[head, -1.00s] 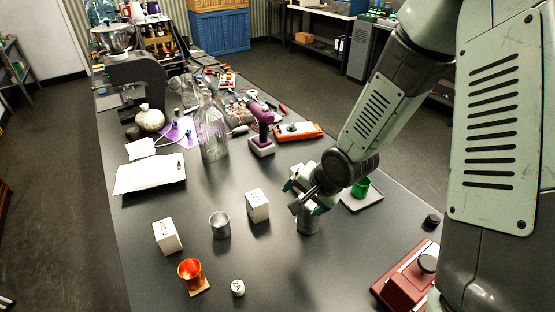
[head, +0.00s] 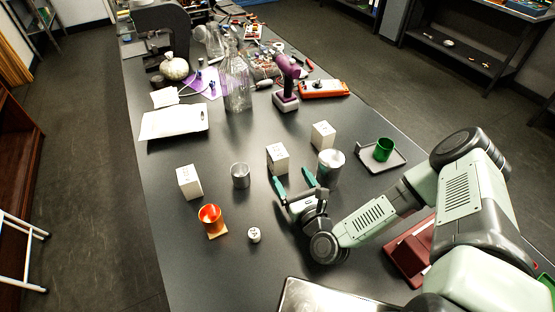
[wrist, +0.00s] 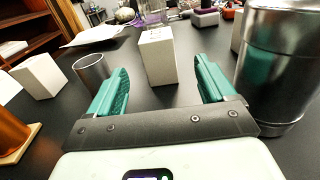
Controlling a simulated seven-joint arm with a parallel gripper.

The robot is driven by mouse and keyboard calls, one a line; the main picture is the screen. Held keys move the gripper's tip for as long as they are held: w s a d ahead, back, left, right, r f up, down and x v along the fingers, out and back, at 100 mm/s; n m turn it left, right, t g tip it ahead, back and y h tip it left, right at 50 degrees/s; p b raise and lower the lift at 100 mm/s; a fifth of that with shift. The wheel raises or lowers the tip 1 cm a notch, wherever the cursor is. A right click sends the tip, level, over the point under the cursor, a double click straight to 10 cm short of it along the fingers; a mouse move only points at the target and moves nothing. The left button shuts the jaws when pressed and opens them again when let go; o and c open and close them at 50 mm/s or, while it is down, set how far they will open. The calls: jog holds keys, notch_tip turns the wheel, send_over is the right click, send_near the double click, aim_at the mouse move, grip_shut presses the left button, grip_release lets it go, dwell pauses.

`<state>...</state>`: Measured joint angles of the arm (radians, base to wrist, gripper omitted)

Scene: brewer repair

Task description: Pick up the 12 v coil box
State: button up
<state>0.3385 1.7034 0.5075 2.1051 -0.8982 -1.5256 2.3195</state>
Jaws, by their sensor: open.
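Three white boxes with small dark print stand on the dark table: a left box (head: 189,184), a middle box (head: 277,159) and a right box (head: 323,135). The print is too small for me to tell which is the 12 V coil box. My gripper (head: 292,178) is open and empty, low over the table, with its green fingers pointing at the middle box. In the wrist view, the middle box (wrist: 158,58) stands upright just beyond and between the fingertips (wrist: 161,75). The left box (wrist: 39,77) is off to the left there.
A shiny metal canister (head: 330,168) stands close to my right finger. A small metal cup (head: 240,176) is left of the middle box. An orange cup (head: 210,216), a white labelled cylinder (head: 254,235), a tray (head: 366,156) with a green cup (head: 384,149) and a red case (head: 406,252) are around.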

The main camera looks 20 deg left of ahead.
aim_at(278, 155)
jog(key=x, duration=1)
jog(key=shift+a, duration=0.2)
jog(key=shift+c, duration=0.3)
